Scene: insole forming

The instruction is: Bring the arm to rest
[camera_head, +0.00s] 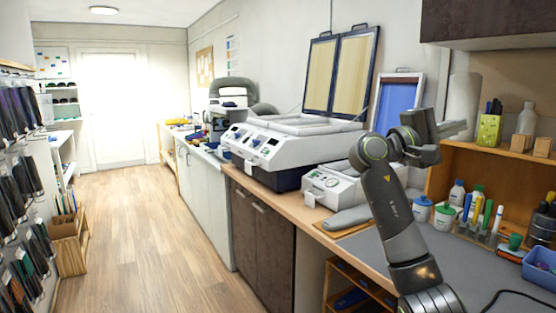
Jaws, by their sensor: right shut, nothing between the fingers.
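My right arm rises from the lower right of the head view, bent at its elbow above the grey worktop. Its gripper (462,128) points to the right in front of the wooden shelf, shut and empty, held well above the bench. My left gripper is not in view.
A forming machine (285,150) with its framed lid raised stands on the bench (300,215), beside a smaller white unit (335,187). A grey insole-like piece (347,220) lies before it. Bottles and jars (445,213) and a blue bin (540,270) stand right.

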